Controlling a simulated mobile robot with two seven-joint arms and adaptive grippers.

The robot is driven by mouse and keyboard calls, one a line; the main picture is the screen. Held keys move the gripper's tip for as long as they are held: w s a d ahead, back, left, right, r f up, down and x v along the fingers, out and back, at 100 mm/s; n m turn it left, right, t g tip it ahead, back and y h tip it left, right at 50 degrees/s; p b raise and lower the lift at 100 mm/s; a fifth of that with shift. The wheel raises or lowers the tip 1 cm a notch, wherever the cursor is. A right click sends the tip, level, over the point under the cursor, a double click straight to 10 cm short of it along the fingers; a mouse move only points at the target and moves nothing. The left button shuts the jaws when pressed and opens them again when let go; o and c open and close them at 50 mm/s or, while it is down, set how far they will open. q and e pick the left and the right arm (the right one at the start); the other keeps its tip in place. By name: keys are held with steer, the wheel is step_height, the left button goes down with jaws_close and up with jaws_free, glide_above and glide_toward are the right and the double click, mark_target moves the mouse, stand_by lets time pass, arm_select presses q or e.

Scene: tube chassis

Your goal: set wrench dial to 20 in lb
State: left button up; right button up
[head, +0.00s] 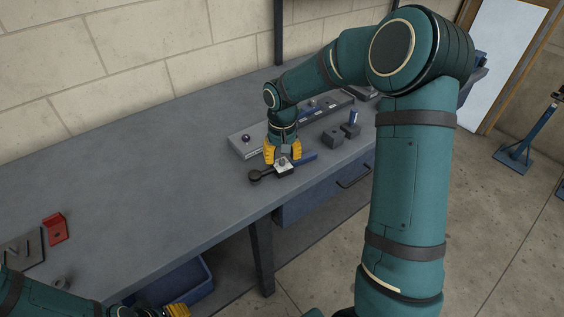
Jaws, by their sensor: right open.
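A torque wrench with a dark round head (256,175) and a blue handle (306,156) lies near the front edge of the workbench. A small pale dial block (284,167) sits at its middle, and its markings are too small to read. My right gripper (283,157) points down over this block with its yellow fingers apart, one on each side. Whether the fingers touch the dial cannot be told. My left gripper (178,311) shows only as a yellow tip at the bottom edge, below the bench front; its fingers are mostly cut off.
The grey workbench (150,180) is clear at left-centre. A long grey fixture (242,147) with a dark knob lies behind the wrench. Dark blocks (332,138) stand to its right. A red bracket (55,229) is at far left. A blue bin (185,285) is below the bench.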

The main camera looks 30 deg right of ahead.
steer(key=shift+f, duration=0.85)
steer(key=shift+o, duration=0.2)
jaws_close()
steer(key=shift+m, duration=1.5)
steer(key=shift+c, duration=0.2)
jaws_free()
